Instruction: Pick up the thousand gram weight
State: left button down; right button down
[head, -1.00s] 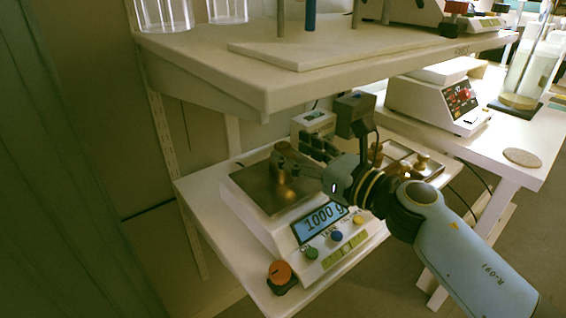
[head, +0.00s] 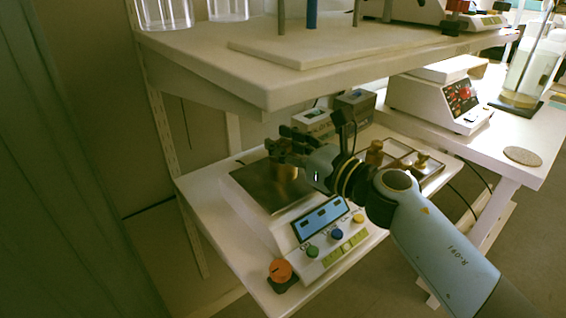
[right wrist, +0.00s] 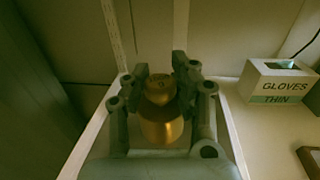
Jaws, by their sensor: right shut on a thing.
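The brass thousand gram weight (head: 285,171) is in my right gripper (head: 284,150), over the metal pan (head: 256,190) of the white scale (head: 270,235). In the right wrist view the two fingers of my right gripper (right wrist: 160,80) close on the neck of the weight (right wrist: 161,131), with its wide body below them. The scale's blue display (head: 320,219) shows dashes rather than a number. Whether a gap lies under the weight is hard to tell in the dim light. My left gripper is not in view.
Smaller brass weights (head: 375,153) stand at a tray (head: 436,172) right of the scale. A glove box (right wrist: 279,88) stands behind. A white upper shelf (head: 200,60) overhangs the back. An orange knob (head: 280,270) is at the front.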

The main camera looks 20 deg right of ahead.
aim_at(283, 142)
dwell(0.4)
jog(key=shift+r, duration=0.2)
jog(key=shift+r+p, duration=0.9)
jog(key=shift+r, duration=0.55)
jog(key=b+v, duration=0.6)
jog(key=v, duration=1.2)
jog(key=shift+r, duration=0.25)
